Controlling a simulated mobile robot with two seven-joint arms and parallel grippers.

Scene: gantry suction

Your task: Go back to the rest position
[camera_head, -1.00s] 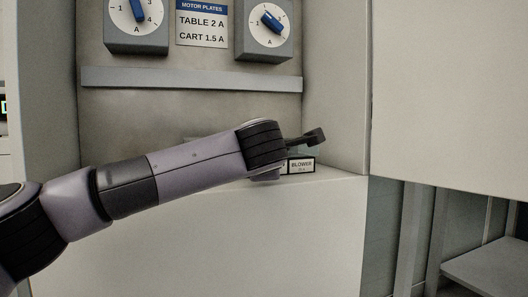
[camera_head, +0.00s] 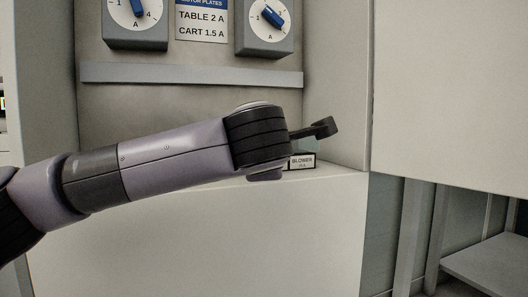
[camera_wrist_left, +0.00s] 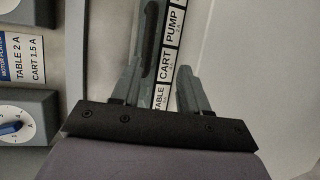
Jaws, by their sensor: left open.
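My left arm (camera_head: 175,160) comes in from the left across the grey cabinet recess, its dark wrist joint (camera_head: 258,138) above the lower shelf. A dark part (camera_head: 322,128) sticks out to the right of that joint; I cannot tell whether it is a finger. In the left wrist view my left gripper (camera_wrist_left: 160,88) has its two fingers apart. No object is clearly held between them. A label strip reading TABLE, CART, PUMP (camera_wrist_left: 166,62) shows behind the fingers. My right gripper is not in view.
Two dial boxes with blue knobs (camera_head: 136,27) (camera_head: 266,32) flank a motor plates sign (camera_head: 203,22). A grey ledge (camera_head: 190,74) runs below them. A small BLOWER label (camera_head: 301,161) stands on the shelf near the wrist. A pale panel (camera_head: 450,90) is at right.

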